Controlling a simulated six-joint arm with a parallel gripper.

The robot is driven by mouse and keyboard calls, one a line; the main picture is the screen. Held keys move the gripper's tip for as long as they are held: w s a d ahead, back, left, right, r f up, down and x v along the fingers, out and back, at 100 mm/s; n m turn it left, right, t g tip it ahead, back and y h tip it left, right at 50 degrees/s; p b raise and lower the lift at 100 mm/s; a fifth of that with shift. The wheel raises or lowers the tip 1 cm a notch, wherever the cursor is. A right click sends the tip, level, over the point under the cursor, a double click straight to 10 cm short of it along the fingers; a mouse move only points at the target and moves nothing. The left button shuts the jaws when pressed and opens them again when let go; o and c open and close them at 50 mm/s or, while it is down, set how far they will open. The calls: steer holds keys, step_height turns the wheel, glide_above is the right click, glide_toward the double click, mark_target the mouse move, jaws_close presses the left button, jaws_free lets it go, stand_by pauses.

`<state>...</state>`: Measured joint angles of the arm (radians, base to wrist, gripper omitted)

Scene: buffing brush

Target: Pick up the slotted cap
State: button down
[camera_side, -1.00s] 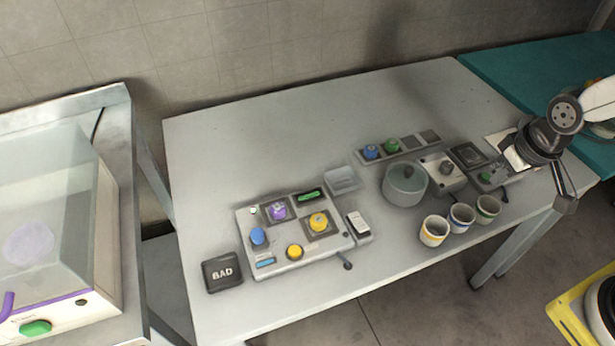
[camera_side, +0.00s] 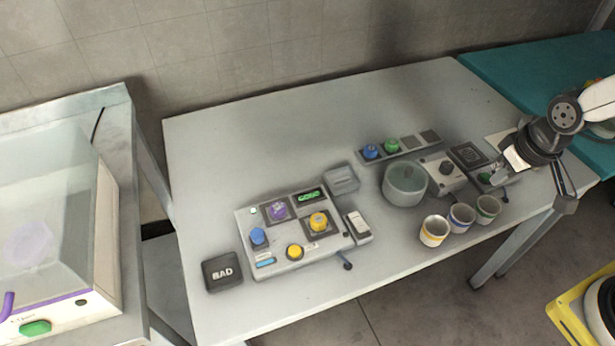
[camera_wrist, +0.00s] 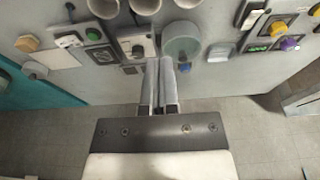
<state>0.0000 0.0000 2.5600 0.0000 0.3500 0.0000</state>
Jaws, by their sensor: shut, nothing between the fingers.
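Several round coloured caps are in the side view, and I cannot tell which one is slotted. A blue cap (camera_side: 371,151) and a green cap (camera_side: 391,145) sit on the dark strip at the back. A purple cap (camera_side: 278,210), a yellow cap (camera_side: 318,220), another blue cap (camera_side: 258,236) and another yellow cap (camera_side: 295,252) are on the grey panel (camera_side: 330,243). My gripper (camera_side: 567,204) is at the far right by the table's front edge, away from these caps. In the wrist view my gripper (camera_wrist: 160,62) has its fingers together with nothing between them.
A round grey pot (camera_side: 404,187), a small box with a knob (camera_side: 446,170) and three striped cups (camera_side: 461,217) stand between the panel and my gripper. A black BAD block (camera_side: 222,272) lies front left. The table's back left (camera_side: 240,140) is clear.

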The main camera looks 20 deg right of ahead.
steer(key=shift+c, duration=0.4)
jaws_free()
